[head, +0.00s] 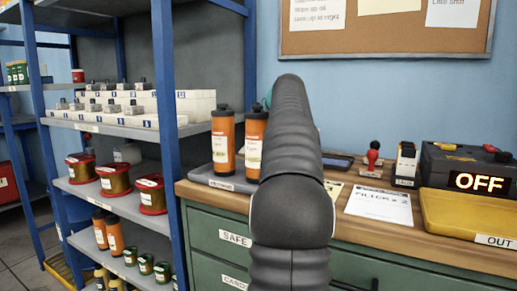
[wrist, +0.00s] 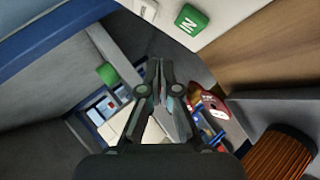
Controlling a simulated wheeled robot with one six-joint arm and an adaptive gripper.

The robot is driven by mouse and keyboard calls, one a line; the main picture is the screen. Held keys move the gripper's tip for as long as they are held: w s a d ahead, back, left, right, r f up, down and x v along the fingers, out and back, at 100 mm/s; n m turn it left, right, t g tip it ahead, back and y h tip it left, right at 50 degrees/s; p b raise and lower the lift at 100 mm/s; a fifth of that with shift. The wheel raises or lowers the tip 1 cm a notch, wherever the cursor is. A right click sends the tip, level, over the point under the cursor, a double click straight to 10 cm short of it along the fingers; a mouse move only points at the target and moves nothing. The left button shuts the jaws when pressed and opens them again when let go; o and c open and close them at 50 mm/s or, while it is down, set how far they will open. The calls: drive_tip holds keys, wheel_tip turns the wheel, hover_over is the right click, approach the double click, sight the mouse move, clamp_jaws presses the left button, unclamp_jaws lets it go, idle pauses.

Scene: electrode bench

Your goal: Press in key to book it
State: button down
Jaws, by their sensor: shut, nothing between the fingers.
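A green key (wrist: 191,20) with white lettering that seems to read IN sits on a pale panel (wrist: 219,13) at the top of the wrist view. My gripper (wrist: 160,64) is shut and empty, its fingertips together below and to the left of the key in that view. The fingertips look apart from the key. In the head view my arm covers the middle of the picture and hides the gripper; I cannot make out the key there.
Two orange bottles (head: 223,143) stand on a grey tray (head: 226,182) left of my arm. A blue-framed shelf (head: 168,95) stands left.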

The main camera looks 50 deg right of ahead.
drive_tip(key=shift+w+d+f+b, duration=0.1)
drive_tip(key=shift+d+f+b, duration=0.25)
drive_tip(key=shift+f, duration=0.4)
drive_tip(key=shift+w+d+f+b, duration=0.1)
drive_tip(key=shift+d+f+b, duration=0.2)
drive_tip(key=shift+f, duration=0.4)
drive_tip(key=shift+f, duration=0.2)
drive_tip(key=shift+d+f+b, duration=0.1)
drive_tip(key=shift+f+b, duration=0.15)
drive_tip(key=shift+b, duration=0.15)
drive_tip(key=shift+d+f, duration=0.15)
drive_tip(key=shift+f, duration=0.2)
idle(1.2)
drive_tip(key=shift+r, duration=0.1)
drive_tip(key=shift+a+r, duration=0.3)
drive_tip(key=shift+r, duration=0.35)
drive_tip(key=r+p, duration=0.1)
drive_tip(key=a+r+p, duration=0.1)
drive_tip(key=r, duration=0.1)
drive_tip(key=a+r+p, duration=0.1)
drive_tip(key=shift+s+r, duration=0.3)
drive_tip(key=shift+r, duration=0.05)
